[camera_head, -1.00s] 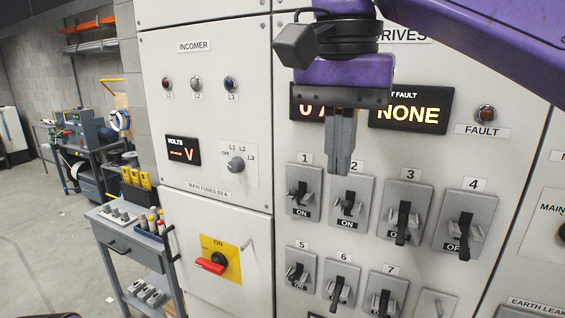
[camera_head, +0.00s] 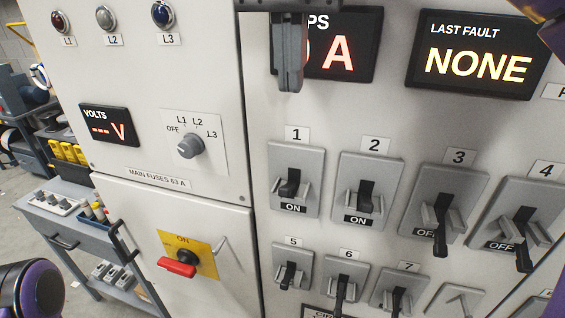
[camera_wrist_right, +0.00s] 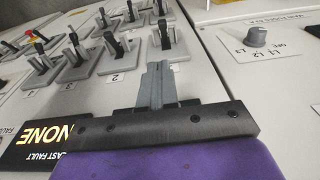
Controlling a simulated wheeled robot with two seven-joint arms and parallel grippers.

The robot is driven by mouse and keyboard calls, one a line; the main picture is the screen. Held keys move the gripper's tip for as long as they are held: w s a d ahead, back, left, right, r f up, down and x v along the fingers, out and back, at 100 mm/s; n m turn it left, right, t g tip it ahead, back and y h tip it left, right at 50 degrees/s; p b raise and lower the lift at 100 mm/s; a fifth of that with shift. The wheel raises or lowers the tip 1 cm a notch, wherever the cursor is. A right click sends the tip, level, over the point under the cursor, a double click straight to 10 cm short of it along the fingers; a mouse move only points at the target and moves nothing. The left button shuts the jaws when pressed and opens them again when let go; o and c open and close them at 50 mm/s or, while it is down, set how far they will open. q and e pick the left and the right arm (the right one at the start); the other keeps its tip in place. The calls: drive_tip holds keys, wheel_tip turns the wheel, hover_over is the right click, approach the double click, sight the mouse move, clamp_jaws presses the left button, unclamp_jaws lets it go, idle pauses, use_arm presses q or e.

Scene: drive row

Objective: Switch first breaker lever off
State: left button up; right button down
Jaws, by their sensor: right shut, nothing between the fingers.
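The first breaker (camera_head: 297,178) is a grey plate under a "1" label, with a short black lever (camera_head: 290,186) and "ON" showing below it. My right gripper (camera_head: 290,88) is shut and empty at the top of the head view. Its fingertips point down, above the "1" label in the picture and apart from the lever. In the right wrist view my shut fingers (camera_wrist_right: 157,66) point toward the first breaker (camera_wrist_right: 166,44) and partly cover its plate. My left gripper is out of view.
Breaker 2 (camera_head: 366,190) also shows ON; breakers 3 (camera_head: 443,215) and 4 (camera_head: 522,225) show OFF. A lower row includes breakers 5 (camera_head: 292,265), 6 and 7. A red main handle (camera_head: 178,267) sits at lower left. A grey cart (camera_head: 80,225) stands beyond the cabinet.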

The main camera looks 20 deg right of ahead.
drive_tip(key=b, duration=0.4)
hover_over(284, 187)
drive_tip(key=w, duration=0.2)
drive_tip(key=f, duration=0.6)
drive_tip(key=shift+d+f, duration=0.2)
drive_tip(key=shift+d, duration=0.05)
drive_tip(key=f+b, duration=0.1)
drive_tip(key=f, duration=0.1)
drive_tip(key=s+f+b, duration=0.1)
drive_tip(key=f, duration=0.1)
drive_tip(key=f+b, duration=0.1)
drive_tip(key=f, duration=0.2)
drive_tip(key=shift+s+b, duration=0.4)
drive_tip(key=shift+a+f, duration=0.25)
drive_tip(key=shift+f, duration=0.2)
drive_tip(key=shift+s, duration=0.15)
